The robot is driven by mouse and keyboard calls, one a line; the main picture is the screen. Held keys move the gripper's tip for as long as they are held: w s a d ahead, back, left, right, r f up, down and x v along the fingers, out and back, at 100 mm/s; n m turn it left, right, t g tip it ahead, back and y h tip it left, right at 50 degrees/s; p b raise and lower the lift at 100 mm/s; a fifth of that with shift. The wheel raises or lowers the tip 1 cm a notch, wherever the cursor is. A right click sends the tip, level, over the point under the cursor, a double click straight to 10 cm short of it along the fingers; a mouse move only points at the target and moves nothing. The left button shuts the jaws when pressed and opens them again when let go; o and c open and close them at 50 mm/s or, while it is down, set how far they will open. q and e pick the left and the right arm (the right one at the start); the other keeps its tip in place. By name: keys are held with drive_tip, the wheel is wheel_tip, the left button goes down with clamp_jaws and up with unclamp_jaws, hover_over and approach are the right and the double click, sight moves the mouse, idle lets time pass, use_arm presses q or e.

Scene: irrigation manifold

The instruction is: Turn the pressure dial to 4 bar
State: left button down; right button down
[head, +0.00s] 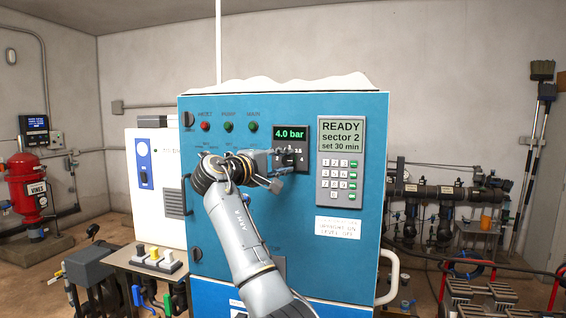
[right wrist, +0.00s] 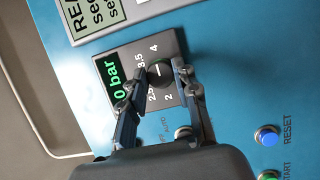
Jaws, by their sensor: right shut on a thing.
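The pressure dial (right wrist: 158,72) is a dark round knob on a dark panel with printed numbers from 2 to 4 around it. Its green display (head: 291,134) reads 4.0 bar in the head view. The display (right wrist: 115,80) also shows in the right wrist view, partly covered by a finger. My right gripper (right wrist: 157,84) has its fingers on either side of the knob and is shut on it. In the head view the right gripper (head: 284,160) is at the panel and hides most of the dial. My left gripper is in neither view.
The blue cabinet (head: 345,265) carries a keypad (head: 340,180) with a screen reading READY, sector 2, set 30 min, right of the dial. Indicator lamps (head: 228,127) are at upper left. The right wrist view shows a blue RESET button (right wrist: 267,136) near the gripper.

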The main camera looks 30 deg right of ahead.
drive_tip(key=c, duration=1)
unclamp_jaws()
drive_tip(key=shift+a, duration=0.1)
drive_tip(key=v, duration=1.1)
drive_tip(key=shift+a, duration=0.35)
drive_tip(key=shift+s, duration=0.1)
